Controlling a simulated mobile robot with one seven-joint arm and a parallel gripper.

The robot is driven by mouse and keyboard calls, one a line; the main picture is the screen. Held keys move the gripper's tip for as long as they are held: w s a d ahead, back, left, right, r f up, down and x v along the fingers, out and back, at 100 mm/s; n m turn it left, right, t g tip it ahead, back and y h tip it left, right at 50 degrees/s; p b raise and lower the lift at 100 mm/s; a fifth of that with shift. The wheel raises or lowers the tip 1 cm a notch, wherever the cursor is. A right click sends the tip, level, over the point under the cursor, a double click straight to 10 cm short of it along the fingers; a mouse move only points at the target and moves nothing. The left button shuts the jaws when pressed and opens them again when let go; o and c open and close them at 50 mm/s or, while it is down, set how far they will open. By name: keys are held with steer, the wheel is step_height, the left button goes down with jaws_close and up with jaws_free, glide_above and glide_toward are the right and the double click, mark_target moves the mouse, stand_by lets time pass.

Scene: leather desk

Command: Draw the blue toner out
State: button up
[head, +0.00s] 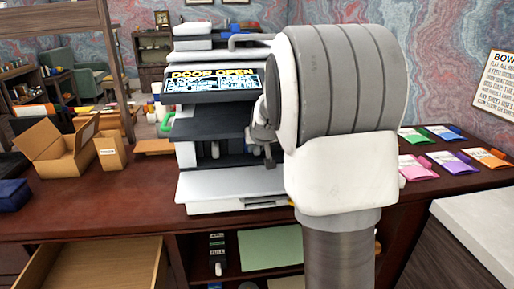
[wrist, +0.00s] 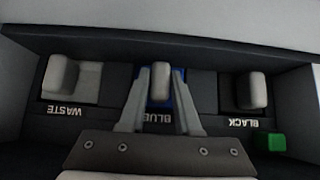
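The printer (head: 230,190) stands on the desk with its front door open. In the wrist view its bay holds a row of grey handles, with the lettering upside down. The blue toner (wrist: 181,88) is in the middle, marked BLUE, with a grey handle (wrist: 160,80) standing up. My gripper (wrist: 162,76) has one finger on each side of this handle. The fingers look open, with a narrow gap at the right; contact at the left is unclear. In the head view my gripper (head: 262,132) is at the bay, partly hidden by my arm, which also covers the printer's right side.
The WASTE handle (wrist: 63,76) is left of the blue one, the BLACK handle (wrist: 250,90) right, beside a green block (wrist: 269,142). The lowered door (head: 232,184) lies below the bay. An open carton (head: 58,148) stands left; coloured packets (head: 452,162) lie right. A drawer (head: 95,272) is open.

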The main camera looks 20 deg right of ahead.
jaws_close()
stand_by(0.9)
steer(key=shift+c, duration=0.2)
jaws_free()
jaws_close()
stand_by(0.8)
